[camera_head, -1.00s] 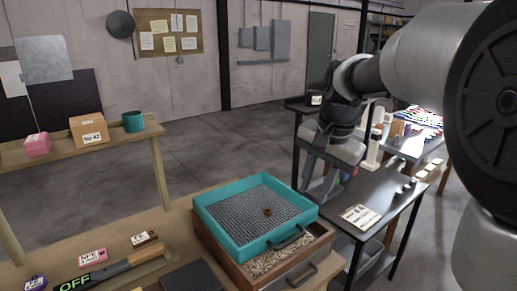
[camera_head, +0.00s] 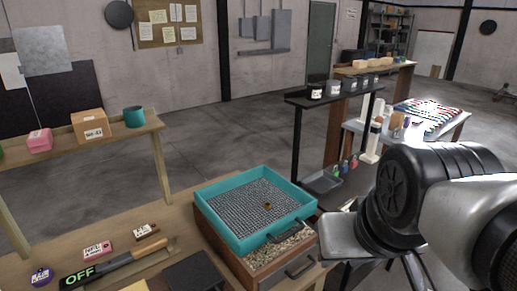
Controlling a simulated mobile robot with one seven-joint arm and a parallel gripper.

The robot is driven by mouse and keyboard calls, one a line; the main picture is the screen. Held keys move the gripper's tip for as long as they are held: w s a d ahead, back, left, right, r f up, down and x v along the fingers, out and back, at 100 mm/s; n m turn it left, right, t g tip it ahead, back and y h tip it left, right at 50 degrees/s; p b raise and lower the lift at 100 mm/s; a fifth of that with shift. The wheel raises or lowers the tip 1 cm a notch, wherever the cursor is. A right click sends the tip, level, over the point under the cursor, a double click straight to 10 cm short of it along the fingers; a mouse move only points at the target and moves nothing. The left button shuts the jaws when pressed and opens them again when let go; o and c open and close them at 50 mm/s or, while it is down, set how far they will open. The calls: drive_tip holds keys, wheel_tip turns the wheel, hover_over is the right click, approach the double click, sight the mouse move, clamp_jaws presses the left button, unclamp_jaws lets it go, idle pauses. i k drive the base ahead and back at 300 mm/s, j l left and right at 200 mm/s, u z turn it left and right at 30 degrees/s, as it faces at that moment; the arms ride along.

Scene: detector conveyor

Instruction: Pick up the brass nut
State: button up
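The brass nut (camera_head: 267,206) is a small brownish ring. It lies on the grey mesh floor of the teal sieve tray (camera_head: 217,227), right of the middle. The tray sits on top of a wooden box with a front handle. My gripper (camera_head: 342,258) is at the lower right, just right of the tray's front corner and apart from the nut. Its grey body shows, but its fingers are at the lower edge of the hand and too dark and small to read. I cannot tell whether they are open or shut.
A black wand marked OFF (camera_head: 110,266) lies on the wooden bench left of the box. A raised shelf (camera_head: 70,149) holds boxes and a teal cup. A dark shelf stands behind my arm.

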sight(267, 205)
drive_tip(key=i+l+u, duration=0.3)
drive_tip(key=l+u, duration=0.3)
drive_tip(key=i+l+u, duration=0.15)
drive_tip(key=l+u, duration=0.15)
drive_tip(key=l, duration=0.2)
drive_tip(key=i+l+u, duration=0.1)
drive_tip(key=l+u, duration=0.2)
drive_tip(key=l, duration=0.1)
